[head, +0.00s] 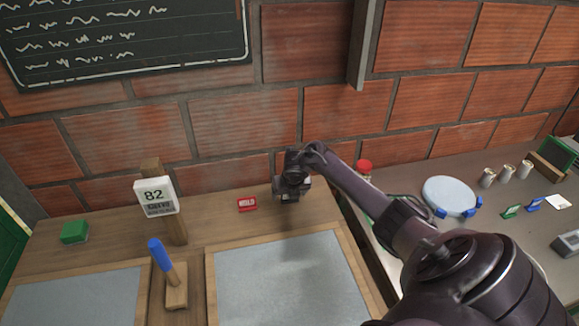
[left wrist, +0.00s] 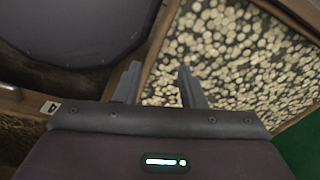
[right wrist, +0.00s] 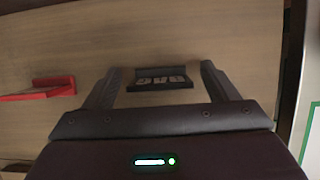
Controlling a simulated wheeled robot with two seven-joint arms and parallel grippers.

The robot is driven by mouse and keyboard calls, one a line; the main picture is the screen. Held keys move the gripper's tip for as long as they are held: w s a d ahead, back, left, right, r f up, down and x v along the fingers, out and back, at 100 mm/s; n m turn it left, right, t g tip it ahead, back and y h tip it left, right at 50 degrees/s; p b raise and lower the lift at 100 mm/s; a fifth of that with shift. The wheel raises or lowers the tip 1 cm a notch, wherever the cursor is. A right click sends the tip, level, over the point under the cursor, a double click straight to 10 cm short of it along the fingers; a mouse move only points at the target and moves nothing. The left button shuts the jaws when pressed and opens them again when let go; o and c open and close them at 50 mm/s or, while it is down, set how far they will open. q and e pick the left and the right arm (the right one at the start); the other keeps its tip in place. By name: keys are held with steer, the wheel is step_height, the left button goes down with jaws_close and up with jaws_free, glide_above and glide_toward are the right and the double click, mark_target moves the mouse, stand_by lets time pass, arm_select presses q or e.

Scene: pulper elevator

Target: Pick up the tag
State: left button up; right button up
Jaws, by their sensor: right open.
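A small dark block with pale characters (right wrist: 160,80) lies on the wooden surface in the right wrist view; it looks like a tag, but I cannot read it. My right gripper (right wrist: 160,76) is open, with one finger on each side of the block and gaps between. In the head view my right gripper (head: 291,190) is low over the back of the wooden table and mostly hides the block. A red lettered sign (head: 247,204) stands just left of it; it also shows in the right wrist view (right wrist: 38,90). My left gripper (left wrist: 160,85) is open and empty, seen only in its wrist view.
A card reading 82 (head: 155,196) stands on a wooden post. A blue-handled tool (head: 161,254), a green block (head: 75,232) and grey framed panels (head: 290,280) share the table. A brick wall (head: 180,130) rises behind. A round pale disc (head: 450,195) lies on the right-hand counter.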

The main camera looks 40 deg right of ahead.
steer(key=c, duration=1)
steer(key=shift+c, duration=0.2)
